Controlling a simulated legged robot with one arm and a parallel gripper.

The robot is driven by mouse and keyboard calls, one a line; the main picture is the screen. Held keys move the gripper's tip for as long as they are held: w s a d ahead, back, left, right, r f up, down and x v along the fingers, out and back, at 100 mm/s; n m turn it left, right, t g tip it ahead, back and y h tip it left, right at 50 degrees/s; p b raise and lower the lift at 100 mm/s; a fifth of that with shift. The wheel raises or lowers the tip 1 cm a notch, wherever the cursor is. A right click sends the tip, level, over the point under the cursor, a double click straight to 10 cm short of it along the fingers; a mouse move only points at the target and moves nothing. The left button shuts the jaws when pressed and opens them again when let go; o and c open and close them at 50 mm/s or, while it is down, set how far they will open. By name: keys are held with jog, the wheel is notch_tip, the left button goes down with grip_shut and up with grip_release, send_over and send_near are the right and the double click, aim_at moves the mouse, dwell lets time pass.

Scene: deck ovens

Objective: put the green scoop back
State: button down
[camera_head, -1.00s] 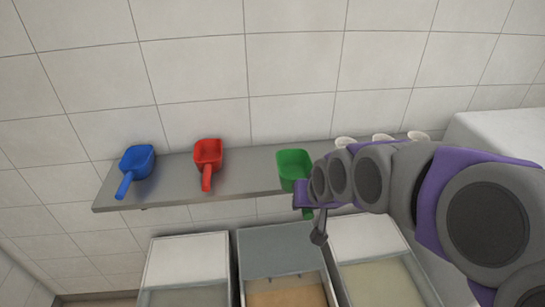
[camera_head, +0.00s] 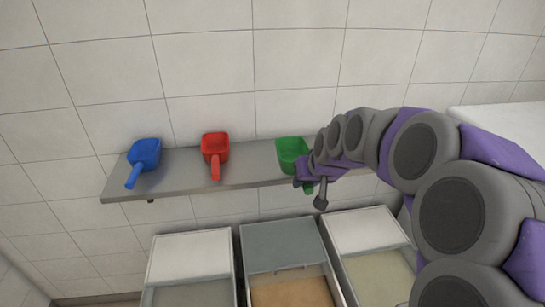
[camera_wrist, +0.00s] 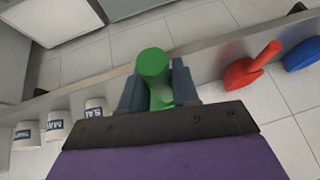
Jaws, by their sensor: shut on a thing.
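The green scoop (camera_head: 291,152) is at the right part of the grey wall shelf (camera_head: 236,171), its bowl over the shelf and its handle toward the front edge. My gripper (camera_head: 308,184) is at the handle, partly hidden by my own arm. In the wrist view the green handle (camera_wrist: 153,66) stands between the two fingers of my gripper (camera_wrist: 158,86), which are shut on it. The scoop's bowl is hidden there. Whether the scoop rests on the shelf or is held just above it, I cannot tell.
A red scoop (camera_head: 215,151) and a blue scoop (camera_head: 144,158) lie on the shelf to the left. White lettered cups (camera_wrist: 55,125) stand on the shelf beyond the green scoop. Several open bins (camera_head: 285,250) stand below. The shelf between the red and green scoops is clear.

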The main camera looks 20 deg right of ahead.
aim_at(294, 159)
jog(key=w+d, duration=0.1)
jog(key=w, duration=0.1)
jog(key=w+d+b, duration=0.1)
jog(key=w, duration=0.2)
jog(key=w+d+f, duration=0.1)
jog(key=w, duration=0.4)
jog(key=w+b, duration=0.1)
jog(key=w, duration=0.3)
jog(key=shift+w+d+f, duration=0.15)
jog(key=shift+f, duration=0.1)
jog(key=shift+w+d, duration=0.25)
jog(key=shift+w, duration=0.1)
jog(key=shift+d+f+b, duration=0.15)
jog(key=shift+f+b, duration=0.15)
jog(key=shift+b, duration=0.1)
notch_tip(294, 159, down, 3)
jog(key=shift+f+b, duration=0.1)
jog(key=shift+b, duration=0.45)
jog(key=shift+r, duration=0.2)
jog(key=shift+a, duration=0.2)
jog(key=c, duration=0.8)
grip_release()
jog(key=shift+d+f, duration=0.1)
jog(key=shift+d, duration=0.05)
